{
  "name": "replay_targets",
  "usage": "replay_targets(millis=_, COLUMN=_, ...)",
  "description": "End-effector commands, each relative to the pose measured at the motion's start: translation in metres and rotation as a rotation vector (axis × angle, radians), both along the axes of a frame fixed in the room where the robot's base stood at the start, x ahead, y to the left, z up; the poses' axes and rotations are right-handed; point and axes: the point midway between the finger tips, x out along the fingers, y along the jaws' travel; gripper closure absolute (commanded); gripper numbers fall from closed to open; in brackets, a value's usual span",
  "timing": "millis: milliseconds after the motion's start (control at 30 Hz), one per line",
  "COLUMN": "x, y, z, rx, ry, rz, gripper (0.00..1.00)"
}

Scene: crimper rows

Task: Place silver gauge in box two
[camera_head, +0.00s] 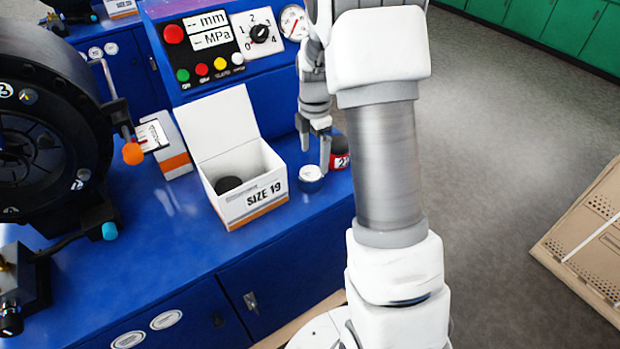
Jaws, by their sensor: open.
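A small round piece with a silver-white top and a dark blue side (311,178) stands on the blue bench top, right of the open box; it looks like the silver gauge. My gripper (314,156) points down just above it, open, with its fingers apart. I cannot tell whether they touch it. An open white box marked "SIZE 19" (243,203) stands to the left with its lid up and a dark round piece (229,184) inside. No box in view is clearly marked two.
A dark red piece (340,161) stands just right of my gripper, partly hidden by my arm. A grey and orange box (168,146) and the large black crimper (48,110) are at left. The control panel (222,45) rises behind.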

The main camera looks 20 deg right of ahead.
Motion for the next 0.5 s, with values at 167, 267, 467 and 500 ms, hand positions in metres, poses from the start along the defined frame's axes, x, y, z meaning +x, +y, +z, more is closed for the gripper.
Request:
replay_targets(millis=167, x=0.0, y=0.0, z=-0.028, rx=0.0, ry=0.002, rz=0.0, gripper=0.0)
replay_targets(millis=267, x=0.0, y=0.0, z=-0.034, rx=0.0, ry=0.0, rz=-0.001, gripper=0.0)
replay_targets(millis=467, x=0.001, y=0.004, z=-0.052, rx=0.0, ry=0.003, rz=0.0, gripper=0.0)
replay_targets(millis=500, x=0.002, y=0.005, z=-0.059, rx=0.0, ry=0.003, rz=0.0, gripper=0.0)
